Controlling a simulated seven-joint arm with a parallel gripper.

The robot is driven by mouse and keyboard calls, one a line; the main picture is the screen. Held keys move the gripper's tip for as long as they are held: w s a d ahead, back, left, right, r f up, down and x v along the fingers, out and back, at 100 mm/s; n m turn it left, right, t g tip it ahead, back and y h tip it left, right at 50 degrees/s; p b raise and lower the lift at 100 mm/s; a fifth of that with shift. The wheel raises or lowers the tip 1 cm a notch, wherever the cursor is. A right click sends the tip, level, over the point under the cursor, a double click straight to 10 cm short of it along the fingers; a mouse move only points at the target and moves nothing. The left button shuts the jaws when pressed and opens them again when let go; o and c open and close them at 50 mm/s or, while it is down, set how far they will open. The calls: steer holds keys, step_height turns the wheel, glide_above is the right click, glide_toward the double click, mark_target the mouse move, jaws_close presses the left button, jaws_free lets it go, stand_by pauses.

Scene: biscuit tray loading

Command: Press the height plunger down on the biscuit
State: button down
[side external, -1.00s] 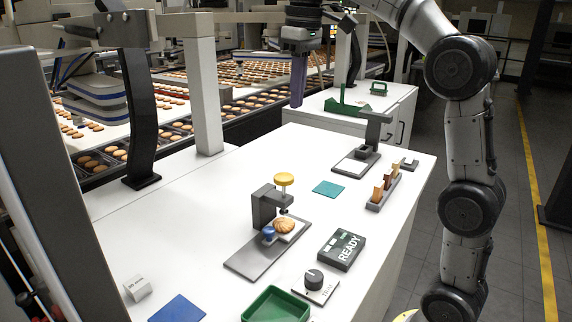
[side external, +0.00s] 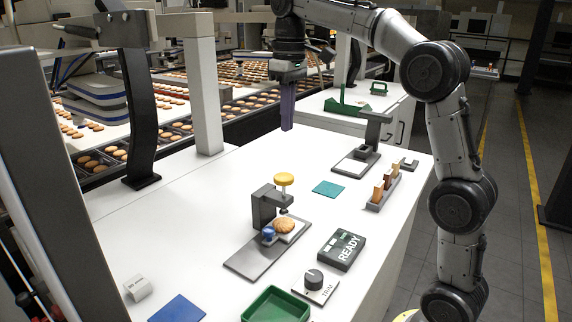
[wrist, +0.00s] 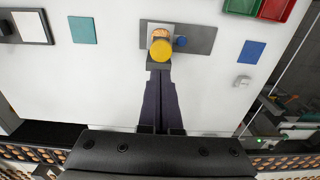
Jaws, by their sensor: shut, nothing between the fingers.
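The height plunger has a round yellow cap (side external: 284,179) on a thin stem, carried by a dark grey gauge stand (side external: 264,206). A round brown biscuit (side external: 284,225) lies on a pale plate under the plunger, beside a blue knob (side external: 268,233). The stem's foot looks close above the biscuit; I cannot tell if it touches. My gripper (side external: 287,128) is shut and empty, pointing down, well above and behind the cap. In the wrist view the yellow cap (wrist: 162,49) lies just beyond my fingertips (wrist: 160,73) and partly covers the biscuit (wrist: 161,33).
A READY box (side external: 341,249), a dial unit (side external: 315,285) and a green tray (side external: 276,304) stand in front. A teal square (side external: 328,188), a rack of brown pieces (side external: 383,190) and another grey stand (side external: 374,130) are to the right.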

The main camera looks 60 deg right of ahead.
mark_target(287, 177)
step_height(287, 177, down, 11)
steer(key=shift+w+f, duration=0.1)
steer(key=shift+w, duration=0.05)
stand_by(0.4)
steer(key=shift+a+f, duration=0.1)
steer(key=shift+f, duration=2.2)
steer(key=shift+r, duration=0.1)
step_height(287, 177, up, 16)
